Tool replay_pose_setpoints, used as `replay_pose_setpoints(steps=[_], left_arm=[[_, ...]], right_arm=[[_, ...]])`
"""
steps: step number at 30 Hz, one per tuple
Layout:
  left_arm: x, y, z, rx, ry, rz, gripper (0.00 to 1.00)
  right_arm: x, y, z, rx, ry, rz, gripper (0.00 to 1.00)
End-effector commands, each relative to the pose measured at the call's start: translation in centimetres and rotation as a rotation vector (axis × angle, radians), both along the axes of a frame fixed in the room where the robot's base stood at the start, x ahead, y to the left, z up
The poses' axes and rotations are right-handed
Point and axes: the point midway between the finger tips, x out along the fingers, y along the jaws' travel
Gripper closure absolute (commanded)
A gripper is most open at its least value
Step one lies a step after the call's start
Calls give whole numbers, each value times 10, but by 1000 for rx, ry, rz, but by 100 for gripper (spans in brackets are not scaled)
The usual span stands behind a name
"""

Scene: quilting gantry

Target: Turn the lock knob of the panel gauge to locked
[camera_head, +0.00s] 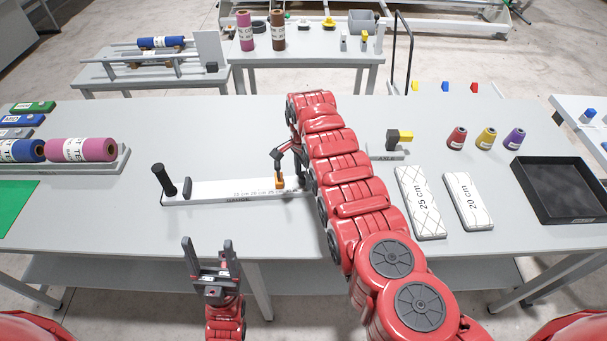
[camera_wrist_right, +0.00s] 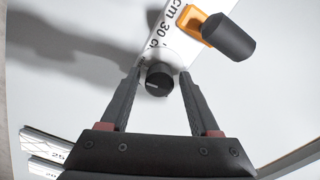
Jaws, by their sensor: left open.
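The panel gauge (camera_head: 215,190) is a long white bar with cm marks on the table. Its orange slider (camera_head: 279,180) with a black handle sits toward the right end. In the right wrist view the slider (camera_wrist_right: 192,20) is at the top, next to the bar (camera_wrist_right: 172,38). A round black knob (camera_wrist_right: 159,80) with a pale mark shows at the bar's end. My right gripper (camera_wrist_right: 162,73) is open, with its fingertips on either side of the knob; contact is not clear. My arm hides the knob in the head view. My left gripper (camera_head: 208,246) is open and empty before the table's front edge.
A black post (camera_head: 164,180) stands at the gauge's left end. Right of my arm are an axle block (camera_head: 388,153), two white pads (camera_head: 420,202) (camera_head: 467,200), several thread cones (camera_head: 485,138) and a black tray (camera_head: 562,215). Fabric rolls (camera_head: 82,149) lie at left.

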Motion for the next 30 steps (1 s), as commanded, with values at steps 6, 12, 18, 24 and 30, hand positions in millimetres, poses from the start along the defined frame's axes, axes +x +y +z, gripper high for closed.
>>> replay_pose_setpoints(steps=[6,12,18,24,30], left_arm=[[0,0,0,0,0,0,29],[0,0,0,0,0,0,29],[0,0,0,0,0,0,29],[0,0,-2,0,0,0,29],[0,0,-8,0,0,0,29]], right_arm=[[0,0,0,0,1,0,79],[0,0,0,0,1,1,100],[-1,0,-1,-1,2,14,100],[-1,0,-2,-1,3,84,100],[0,-1,-2,0,-1,225,100]])
